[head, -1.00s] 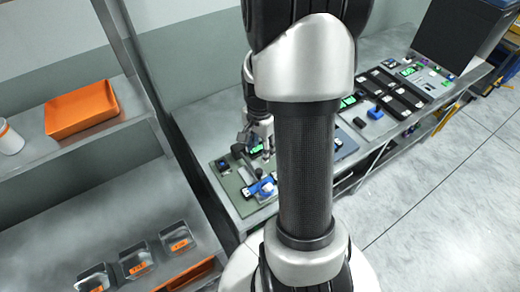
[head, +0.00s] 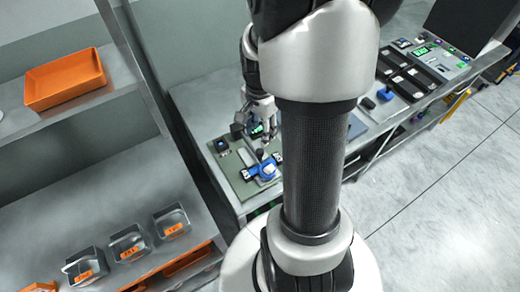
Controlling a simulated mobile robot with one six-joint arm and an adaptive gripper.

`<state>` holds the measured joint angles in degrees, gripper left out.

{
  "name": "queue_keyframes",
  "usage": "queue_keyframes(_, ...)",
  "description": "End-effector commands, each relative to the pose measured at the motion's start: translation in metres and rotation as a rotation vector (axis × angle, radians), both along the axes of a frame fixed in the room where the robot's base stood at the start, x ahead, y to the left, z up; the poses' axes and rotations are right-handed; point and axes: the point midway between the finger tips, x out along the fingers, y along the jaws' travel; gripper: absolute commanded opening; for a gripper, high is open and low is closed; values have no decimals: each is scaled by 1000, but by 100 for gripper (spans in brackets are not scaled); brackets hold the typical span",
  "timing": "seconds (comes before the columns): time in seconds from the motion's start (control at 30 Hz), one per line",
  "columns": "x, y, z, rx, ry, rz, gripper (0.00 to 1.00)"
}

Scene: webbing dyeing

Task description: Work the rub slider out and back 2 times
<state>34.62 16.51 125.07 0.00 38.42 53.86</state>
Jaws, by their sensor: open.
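A green-grey test board (head: 229,175) lies at the near left end of the bench. On it is a blue device with a pale top (head: 267,170), which looks like the rub slider, with dark-and-white pieces at its ends. A small blue-and-black unit (head: 221,145) sits at the board's back left corner, and a green display (head: 257,130) shows behind the slider. My gripper (head: 265,146) is open and hangs just above and behind the blue device. The picture is too small to tell whether the fingers touch anything. My arm hides the board's right side.
Black modules (head: 405,80) and a blue item (head: 385,94) stand farther right along the bench. At left, a shelf holds an orange tray (head: 65,82), and several grey bins with orange labels (head: 127,243) stand below it. Open floor (head: 440,180) lies at right.

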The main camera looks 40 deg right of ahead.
Motion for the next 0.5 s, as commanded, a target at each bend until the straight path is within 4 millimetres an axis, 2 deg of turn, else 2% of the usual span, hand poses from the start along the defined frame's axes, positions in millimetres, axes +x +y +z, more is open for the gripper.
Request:
queue_keyframes(0.03, -1, 1, -15, 3, 4, 0, 43)
queue_keyframes(0.2, -1, 1, -51, 3, 4, 0, 43)
queue_keyframes(0.33, -1, 0, -71, 2, 2, 0, 43)
queue_keyframes(0.5, 0, 0, -87, 1, 1, 0, 43)
